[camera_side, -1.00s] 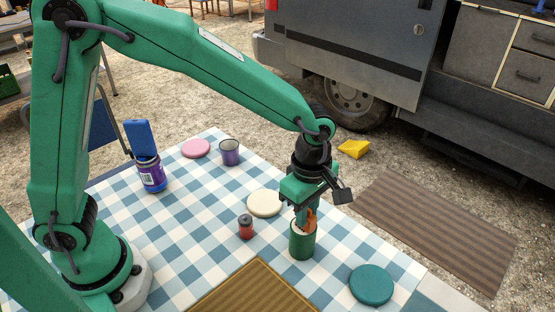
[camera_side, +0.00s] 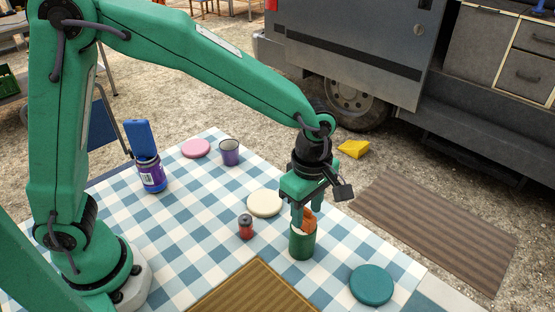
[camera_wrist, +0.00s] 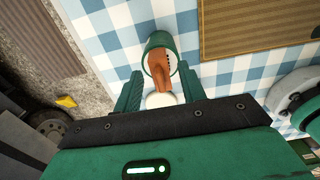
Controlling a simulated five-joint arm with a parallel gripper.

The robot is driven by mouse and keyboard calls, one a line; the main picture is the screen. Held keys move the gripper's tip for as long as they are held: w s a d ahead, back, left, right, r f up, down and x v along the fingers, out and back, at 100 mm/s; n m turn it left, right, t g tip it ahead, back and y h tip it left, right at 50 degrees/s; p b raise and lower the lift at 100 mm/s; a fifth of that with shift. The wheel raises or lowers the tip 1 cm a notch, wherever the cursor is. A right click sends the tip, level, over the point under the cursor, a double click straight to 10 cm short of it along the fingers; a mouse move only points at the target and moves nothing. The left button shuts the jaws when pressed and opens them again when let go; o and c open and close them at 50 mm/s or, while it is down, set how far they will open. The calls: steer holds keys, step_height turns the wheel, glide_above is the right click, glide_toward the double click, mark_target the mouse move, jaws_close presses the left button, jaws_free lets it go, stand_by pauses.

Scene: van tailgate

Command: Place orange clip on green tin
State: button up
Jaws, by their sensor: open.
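The orange clip (camera_side: 308,221) sits at the top of the green tin (camera_side: 302,242), which stands upright on the checked cloth. In the wrist view the clip (camera_wrist: 159,69) lies over the mouth of the tin (camera_wrist: 158,41), between my fingers but with gaps at both sides. My gripper (camera_side: 308,217) is open just above the tin, its fingers around the clip. I cannot tell how far the clip reaches down into the tin.
A red jar (camera_side: 246,227) and a cream disc (camera_side: 264,203) are left of the tin. A teal disc (camera_side: 371,285) lies to its right. A brown mat (camera_side: 254,290) lies in front.

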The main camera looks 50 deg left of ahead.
mark_target(307, 209)
step_height(307, 209, up, 11)
steer(key=shift+r, duration=0.2)
stand_by(0.4)
stand_by(0.4)
steer(key=s+a+r+m+t, duration=0.1)
steer(key=s+a+m+t, duration=0.1)
steer(key=s+a+m, duration=0.4)
steer(key=s+a+m+t, duration=0.3)
steer(key=s+a+m, duration=0.4)
steer(key=a+m, duration=0.5)
steer(key=shift+s+a+r+t, duration=0.3)
steer(key=shift+a+r, duration=0.05)
steer(key=shift+a, duration=1.4)
